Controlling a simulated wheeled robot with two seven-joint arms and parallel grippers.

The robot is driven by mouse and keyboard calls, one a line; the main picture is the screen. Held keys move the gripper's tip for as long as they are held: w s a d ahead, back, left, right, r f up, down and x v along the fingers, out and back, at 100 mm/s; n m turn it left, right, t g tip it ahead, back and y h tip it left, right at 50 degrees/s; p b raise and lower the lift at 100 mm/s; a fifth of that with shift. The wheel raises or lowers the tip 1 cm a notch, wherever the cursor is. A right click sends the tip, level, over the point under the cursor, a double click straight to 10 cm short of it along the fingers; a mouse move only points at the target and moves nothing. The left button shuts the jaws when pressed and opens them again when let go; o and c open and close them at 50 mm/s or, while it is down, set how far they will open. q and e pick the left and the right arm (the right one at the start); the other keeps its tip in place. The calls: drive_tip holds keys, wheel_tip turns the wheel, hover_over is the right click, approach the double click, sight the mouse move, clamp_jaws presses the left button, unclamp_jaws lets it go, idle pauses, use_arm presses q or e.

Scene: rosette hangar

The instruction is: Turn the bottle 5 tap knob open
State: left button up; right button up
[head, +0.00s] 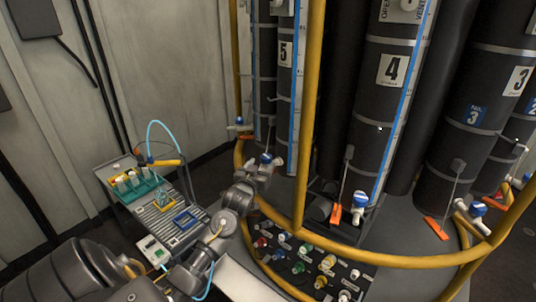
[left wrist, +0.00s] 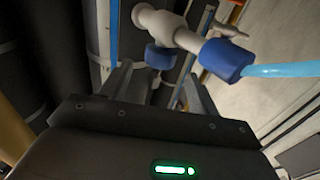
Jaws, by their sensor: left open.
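Bottle 5 (head: 285,75) is a dark tall cylinder with a "5" label, at the back in the head view. Its tap (head: 278,161) is white with a blue knob (head: 265,157), low in front of the bottle and partly hidden by my left gripper (head: 262,170). In the left wrist view, the white tap body (left wrist: 165,27) has a blue knob (left wrist: 160,56) facing my gripper. My left gripper (left wrist: 158,75) is open, its two fingers either side of the knob; I cannot tell whether they touch it. My right gripper is not in view.
A yellow rail (head: 350,256) curves around the bottles, with an upright yellow post (head: 308,130) right of my gripper. Another tap (head: 239,124) is behind left. A cart (head: 140,210) with gear stands left. A light blue hose (left wrist: 285,70) leaves a blue collar (left wrist: 224,60) beside the tap.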

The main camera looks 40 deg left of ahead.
sight(268, 154)
use_arm(q)
drive_tip(key=p+x, duration=0.1)
drive_tip(key=x, duration=0.5)
drive_tip(key=shift+w, duration=0.1)
drive_tip(key=shift+x, duration=0.75)
drive_tip(key=shift+f, duration=0.15)
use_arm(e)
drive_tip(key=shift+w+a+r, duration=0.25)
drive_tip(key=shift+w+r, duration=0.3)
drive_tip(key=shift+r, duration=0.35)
use_arm(q)
drive_tip(key=c, duration=1)
drive_tip(key=shift+d, duration=0.1)
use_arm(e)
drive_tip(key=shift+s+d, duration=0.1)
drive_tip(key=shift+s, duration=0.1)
